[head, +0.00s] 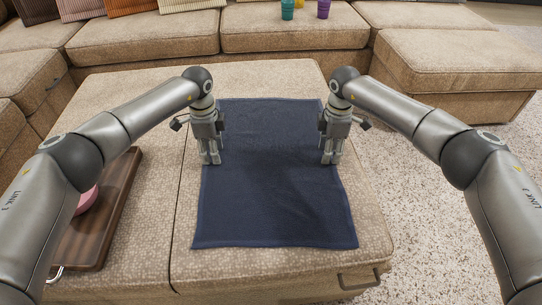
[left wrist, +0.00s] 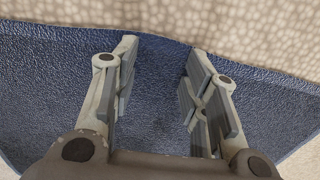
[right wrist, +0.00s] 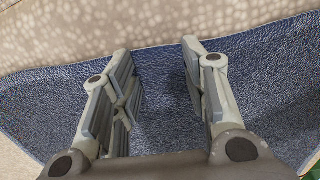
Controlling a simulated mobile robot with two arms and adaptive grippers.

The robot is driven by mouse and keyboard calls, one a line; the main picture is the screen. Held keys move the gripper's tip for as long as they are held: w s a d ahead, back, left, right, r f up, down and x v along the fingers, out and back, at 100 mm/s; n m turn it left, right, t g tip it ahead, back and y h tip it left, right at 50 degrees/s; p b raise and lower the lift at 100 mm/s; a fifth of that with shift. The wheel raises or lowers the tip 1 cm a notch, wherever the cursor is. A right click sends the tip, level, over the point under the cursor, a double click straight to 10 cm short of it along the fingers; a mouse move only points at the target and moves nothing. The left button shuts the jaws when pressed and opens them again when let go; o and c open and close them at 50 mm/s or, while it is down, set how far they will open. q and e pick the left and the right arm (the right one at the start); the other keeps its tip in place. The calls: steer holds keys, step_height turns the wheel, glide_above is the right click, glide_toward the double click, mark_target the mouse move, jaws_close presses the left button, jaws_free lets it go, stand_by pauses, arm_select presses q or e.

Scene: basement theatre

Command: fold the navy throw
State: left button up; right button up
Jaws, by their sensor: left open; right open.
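The navy throw (head: 270,200) lies spread flat on the beige ottoman (head: 150,240), a rough rectangle with its near edge toward me. My left gripper (head: 210,162) points down at the throw's left edge, and my right gripper (head: 331,162) points down at its right edge. Both are open with nothing between their fingers. In the left wrist view the throw (left wrist: 160,100) lies beneath the open fingers, with its edge near the fingertips. The right wrist view shows the throw (right wrist: 165,95) the same way. Whether the fingertips touch the cloth I cannot tell.
A wooden tray (head: 112,215) with a pink bowl (head: 86,201) sits on the ottoman at left, partly behind my left arm. Teal (head: 287,9) and purple (head: 323,9) cups stand on the sofa (head: 290,35) behind. Carpet (head: 430,220) lies open at right.

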arm_select(q)
steer(key=shift+f, duration=0.15)
arm_select(e)
steer(key=shift+f, duration=0.15)
arm_select(q)
steer(key=shift+c, duration=0.5)
arm_select(e)
steer(key=shift+c, duration=0.5)
arm_select(q)
steer(key=shift+f, duration=0.1)
jaws_close()
arm_select(e)
steer(key=shift+f, duration=0.15)
jaws_close()
